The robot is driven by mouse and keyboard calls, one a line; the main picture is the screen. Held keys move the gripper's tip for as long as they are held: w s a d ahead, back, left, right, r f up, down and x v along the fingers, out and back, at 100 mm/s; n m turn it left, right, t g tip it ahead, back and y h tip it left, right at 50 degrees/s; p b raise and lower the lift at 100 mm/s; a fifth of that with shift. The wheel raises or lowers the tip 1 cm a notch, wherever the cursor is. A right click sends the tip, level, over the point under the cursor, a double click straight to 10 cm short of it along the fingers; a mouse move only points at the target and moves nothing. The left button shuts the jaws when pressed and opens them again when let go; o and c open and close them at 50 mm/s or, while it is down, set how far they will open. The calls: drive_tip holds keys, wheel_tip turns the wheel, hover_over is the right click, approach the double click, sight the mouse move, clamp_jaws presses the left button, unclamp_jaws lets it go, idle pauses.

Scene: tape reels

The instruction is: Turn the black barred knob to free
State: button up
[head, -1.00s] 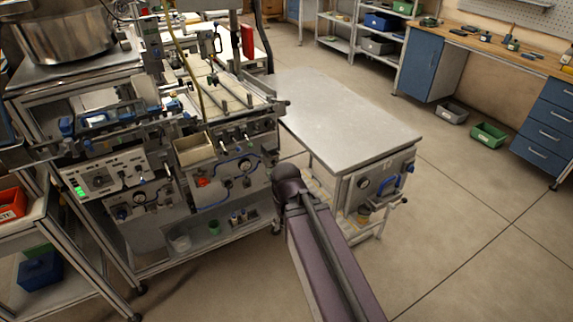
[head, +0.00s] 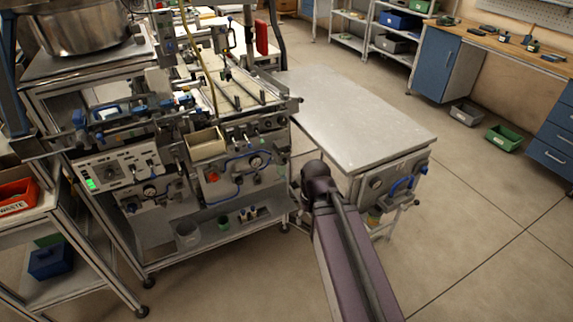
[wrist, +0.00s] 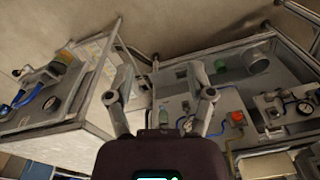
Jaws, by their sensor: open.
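A small dark knob (head: 111,173) sits on the pale control panel (head: 134,159) beside a green-lit display, at the left of the head view. It is too small to tell whether it is the barred one or which way it points. My gripper (wrist: 163,100) is open and empty in the wrist view, with its two fingers spread apart. In the head view my own arm hides the gripper. I cannot pick out the knob there.
A grey-topped cart (head: 350,125) stands right of the machine, with a gauge and blue hose on its side. A beige bin (head: 206,144) is mounted on the machine front. A red waste bin (head: 14,196) stands far left. Open floor lies to the right.

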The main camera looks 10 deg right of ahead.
drive_tip(key=w+a+f+n+t+y+b, duration=0.3)
drive_tip(key=w+a+f+y+b, duration=0.1)
drive_tip(key=w+f+b, duration=0.4)
drive_tip(key=m+t+y+b, duration=0.1)
drive_tip(key=m+t+b, duration=0.1)
drive_tip(key=t+b, duration=1.8)
approach(286, 161)
drive_tip(key=s+d+r+g+b, duration=0.3)
drive_tip(key=s+r+g+b, duration=0.1)
drive_tip(key=g+b, duration=0.2)
drive_tip(key=shift+s+a, duration=0.15)
drive_tip(key=shift+s, duration=0.05)
drive_tip(key=shift+w, duration=0.1)
drive_tip(key=x, duration=1.3)
drive_tip(key=shift+w+a+f, duration=0.1)
drive_tip(key=shift+w+a, duration=0.1)
drive_tip(key=shift+w, duration=0.1)
clamp_jaws()
